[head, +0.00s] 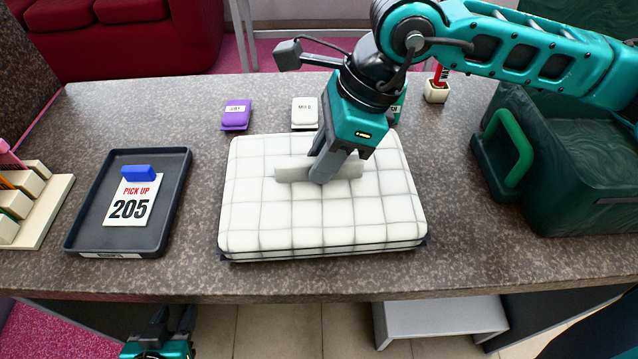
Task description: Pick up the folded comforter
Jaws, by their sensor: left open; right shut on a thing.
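The folded comforter (270,215) is white with a dark grid and lies flat on the counter in the middle of the head view. A pale grey strap handle (292,173) runs across its top. My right gripper (322,172) comes down from the upper right and is shut on the handle, covering its middle part. The comforter appears to rest on the counter; its far right corner is partly hidden by my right arm. My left gripper (172,320) is open and empty, low in front of the counter's near edge.
Purple (236,117) and white (304,113) blocks lie behind the comforter. A green bag (575,185) with a handle stands right, and a slotted rack (38,205) far left.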

